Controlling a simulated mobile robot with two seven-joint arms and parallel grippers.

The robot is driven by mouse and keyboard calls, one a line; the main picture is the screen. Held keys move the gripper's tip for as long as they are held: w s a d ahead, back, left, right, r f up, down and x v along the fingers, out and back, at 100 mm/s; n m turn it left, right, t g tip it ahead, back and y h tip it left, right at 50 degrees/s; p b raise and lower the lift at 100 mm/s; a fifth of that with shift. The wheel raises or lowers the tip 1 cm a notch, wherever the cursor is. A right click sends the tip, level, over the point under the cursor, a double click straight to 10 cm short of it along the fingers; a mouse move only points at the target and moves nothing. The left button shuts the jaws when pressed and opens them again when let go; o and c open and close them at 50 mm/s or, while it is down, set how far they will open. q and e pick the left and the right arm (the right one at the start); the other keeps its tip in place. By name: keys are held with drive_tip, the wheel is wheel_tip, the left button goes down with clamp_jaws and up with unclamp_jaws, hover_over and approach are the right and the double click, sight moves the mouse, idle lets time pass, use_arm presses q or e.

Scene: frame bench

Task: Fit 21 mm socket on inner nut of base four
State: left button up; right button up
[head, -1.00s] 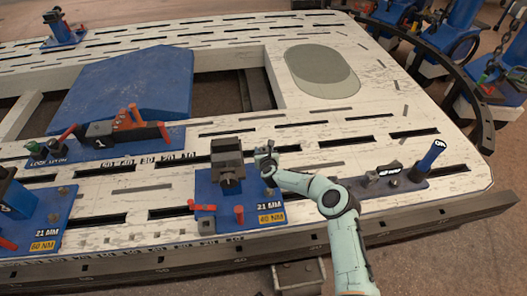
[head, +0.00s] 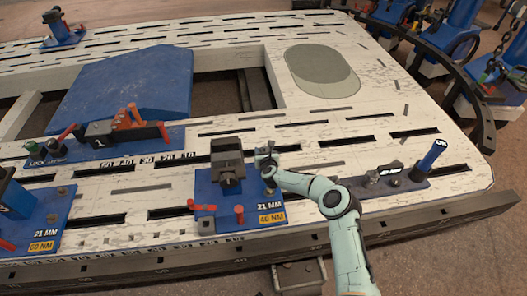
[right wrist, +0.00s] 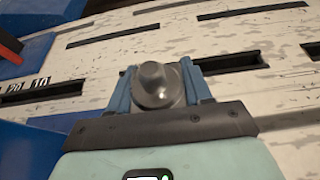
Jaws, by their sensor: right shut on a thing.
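My right gripper (head: 266,158) is at the back right edge of the middle blue base (head: 240,212), which is marked 21 MM and 40 NM. In the right wrist view its two blue fingers (right wrist: 158,88) are shut on a round grey metal socket (right wrist: 155,85), with a narrower round end towards the camera. The fingers hide much of the socket in the head view. I cannot tell whether it touches a nut. Another blue base (head: 40,212), marked 21 MM and 60 NM, is at the left edge. My left gripper is not in view.
A dark clamp block (head: 228,168) stands just left of the gripper. Red handles (head: 239,213) are at the front of the middle base. A holder with a blue-handled tool (head: 432,155) is to the right. Slotted white frame (head: 330,130) surrounds them.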

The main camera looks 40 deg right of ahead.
drive_tip(key=shift+f+b, duration=1.25)
drive_tip(key=shift+f, duration=0.35)
drive_tip(key=o, duration=1.3)
